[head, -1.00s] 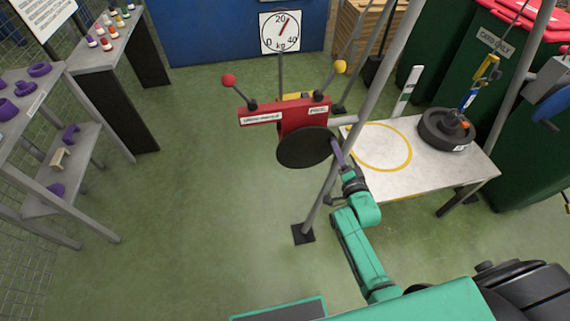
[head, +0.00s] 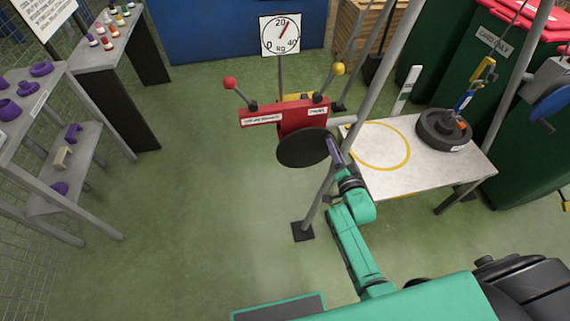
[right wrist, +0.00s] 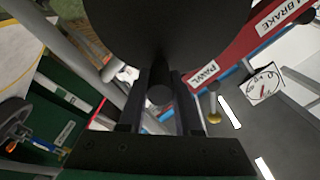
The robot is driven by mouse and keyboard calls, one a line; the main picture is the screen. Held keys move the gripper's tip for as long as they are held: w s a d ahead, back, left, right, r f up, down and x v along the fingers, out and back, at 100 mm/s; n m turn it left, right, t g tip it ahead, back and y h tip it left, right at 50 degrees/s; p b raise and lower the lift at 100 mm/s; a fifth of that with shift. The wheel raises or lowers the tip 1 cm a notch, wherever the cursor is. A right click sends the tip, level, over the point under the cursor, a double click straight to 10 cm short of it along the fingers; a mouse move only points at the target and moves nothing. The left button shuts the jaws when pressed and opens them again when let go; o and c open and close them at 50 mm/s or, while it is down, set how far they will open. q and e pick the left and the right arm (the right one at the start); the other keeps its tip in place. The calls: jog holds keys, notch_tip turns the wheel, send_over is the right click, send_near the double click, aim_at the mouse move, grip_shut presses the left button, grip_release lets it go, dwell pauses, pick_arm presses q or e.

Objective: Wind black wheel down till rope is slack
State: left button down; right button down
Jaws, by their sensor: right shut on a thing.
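The black wheel (head: 303,148) is a flat dark disc under the red winch housing (head: 300,116). My right gripper (head: 332,147) is at its right edge. In the right wrist view, the wheel (right wrist: 155,30) fills the top, and my right gripper (right wrist: 160,100) is shut around a round dark handle peg (right wrist: 160,95). The black weight (head: 432,137) rests on the white table at the right. A yellow and blue hook (head: 484,70) leans above it. I cannot tell whether the rope is taut or slack. My left gripper is out of view.
A grey frame leg (head: 365,105) stands close beside my right arm. The white table (head: 400,182) has a yellow ring on it. A dial (head: 280,35) points a little past 20 kg. Red-knobbed (head: 230,83) and yellow-knobbed (head: 338,69) levers rise from the winch.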

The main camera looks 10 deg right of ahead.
jog(key=shift+w+r, duration=0.1)
jog(key=shift+r, duration=0.2)
jog(key=shift+a+r+n+p, duration=0.35)
jog(key=shift+n+p, duration=0.1)
jog(key=shift+n, duration=0.15)
jog(key=shift+a+r+n, duration=0.25)
jog(key=shift+a+n, duration=0.05)
jog(key=shift+n, duration=0.3)
jog(key=shift+a+r+n+p, duration=0.2)
jog(key=shift+a+n+p, duration=0.05)
jog(key=shift+n+p, duration=0.2)
jog(key=shift+c, duration=2)
grip_release()
jog(key=shift+a+f, duration=0.1)
jog(key=shift+f, duration=0.1)
